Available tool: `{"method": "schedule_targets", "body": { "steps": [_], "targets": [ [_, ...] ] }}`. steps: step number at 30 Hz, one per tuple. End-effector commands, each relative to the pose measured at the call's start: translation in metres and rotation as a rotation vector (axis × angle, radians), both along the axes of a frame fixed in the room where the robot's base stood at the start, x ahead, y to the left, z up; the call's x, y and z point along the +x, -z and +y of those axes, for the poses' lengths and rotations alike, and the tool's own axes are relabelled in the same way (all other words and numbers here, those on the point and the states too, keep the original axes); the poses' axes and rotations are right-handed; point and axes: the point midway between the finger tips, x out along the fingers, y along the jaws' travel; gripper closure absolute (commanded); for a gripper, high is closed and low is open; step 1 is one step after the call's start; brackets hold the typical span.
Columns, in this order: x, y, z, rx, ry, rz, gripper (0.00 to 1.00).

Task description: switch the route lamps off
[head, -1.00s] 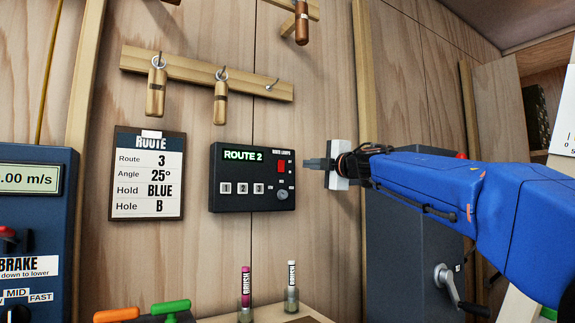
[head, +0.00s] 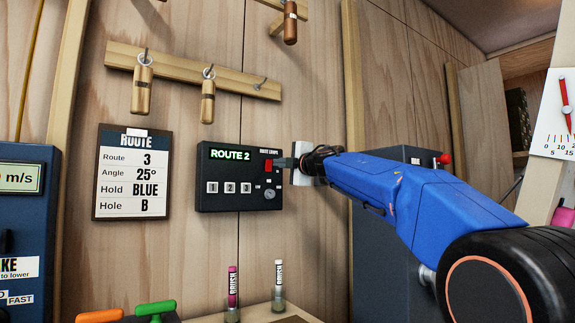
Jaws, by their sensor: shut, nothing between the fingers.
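The black route lamps box (head: 238,177) hangs on the wooden wall, its green display reading "ROUTE 2". It has white buttons 1, 2 and 3 (head: 229,188), a small knob (head: 270,194) at lower right, and a red switch (head: 268,165) at upper right under the "ROUTE LAMPS" label. My gripper (head: 278,163) is shut and empty. Its tips are at the right side of the red switch in the picture; I cannot tell whether they touch it. The gripper partly covers the box's right edge.
A route card (head: 132,175) reading Route 3, 25°, BLUE, B hangs to the left. Above is a wooden rail (head: 185,75) with hanging wooden pieces. Below stand two brushes (head: 232,290). A dark grey cabinet (head: 375,250) is to the right.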

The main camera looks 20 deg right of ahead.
Motion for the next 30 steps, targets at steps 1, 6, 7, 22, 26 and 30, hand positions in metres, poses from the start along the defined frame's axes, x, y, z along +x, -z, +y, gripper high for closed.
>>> {"method": "schedule_targets", "body": {
  "steps": [1,6,7,22,26,30],
  "targets": [
    [0.007,-0.001,0.002,0.000,0.000,0.000,1.00],
    [0.024,-0.003,0.008,0.000,0.000,0.000,1.00],
    [0.026,-0.003,0.008,0.000,0.000,0.000,1.00],
    [0.033,-0.005,0.011,0.000,0.001,0.000,1.00],
    [0.037,-0.006,0.012,0.000,0.000,0.000,1.00],
    [0.037,-0.006,0.012,0.000,0.000,0.000,1.00]
  ]
}}
